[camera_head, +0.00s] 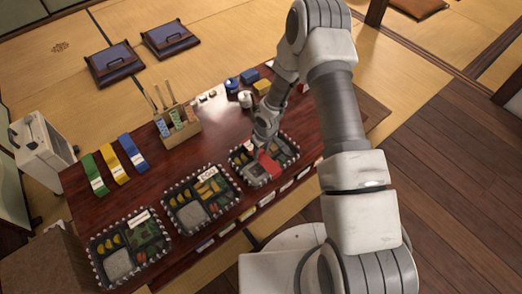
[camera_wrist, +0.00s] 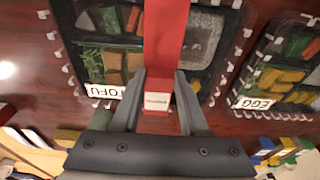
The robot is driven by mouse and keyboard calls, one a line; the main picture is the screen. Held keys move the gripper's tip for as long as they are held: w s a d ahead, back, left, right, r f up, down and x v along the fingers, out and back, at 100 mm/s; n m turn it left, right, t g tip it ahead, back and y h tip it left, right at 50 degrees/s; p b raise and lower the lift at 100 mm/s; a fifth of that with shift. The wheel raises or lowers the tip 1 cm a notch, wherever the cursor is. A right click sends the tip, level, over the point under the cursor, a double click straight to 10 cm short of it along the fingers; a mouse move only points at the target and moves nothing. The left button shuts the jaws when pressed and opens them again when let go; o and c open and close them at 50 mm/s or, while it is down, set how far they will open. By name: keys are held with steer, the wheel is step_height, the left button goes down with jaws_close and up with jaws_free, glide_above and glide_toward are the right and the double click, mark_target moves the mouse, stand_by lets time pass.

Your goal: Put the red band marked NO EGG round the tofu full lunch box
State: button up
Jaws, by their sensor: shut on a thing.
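The red band (camera_wrist: 165,30) is between the fingers of my gripper (camera_wrist: 157,85), with a white label patch (camera_wrist: 157,102) facing the wrist camera; its print is too small to read. The band also shows in the head view (camera_head: 268,166). It extends across the tofu lunch box (camera_wrist: 105,60), a dark tray with a TOFU label and clips round its rim. In the head view this box (camera_head: 240,162) is the rightmost of three, with my gripper (camera_head: 264,152) over it. I cannot tell whether the band touches the box or passes under it.
The EGG lunch box (camera_head: 181,219) stands just left of the tofu box, and another labelled box (camera_head: 103,268) stands further left. Green (camera_head: 92,172), yellow (camera_head: 113,164) and blue (camera_head: 132,152) bands lie at the back left. A wooden rack (camera_head: 178,128) stands behind the boxes.

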steer(key=o, duration=1.2)
steer(key=shift+o, duration=0.2)
steer(key=shift+r+p, duration=2.8)
steer(key=shift+r, duration=1.25)
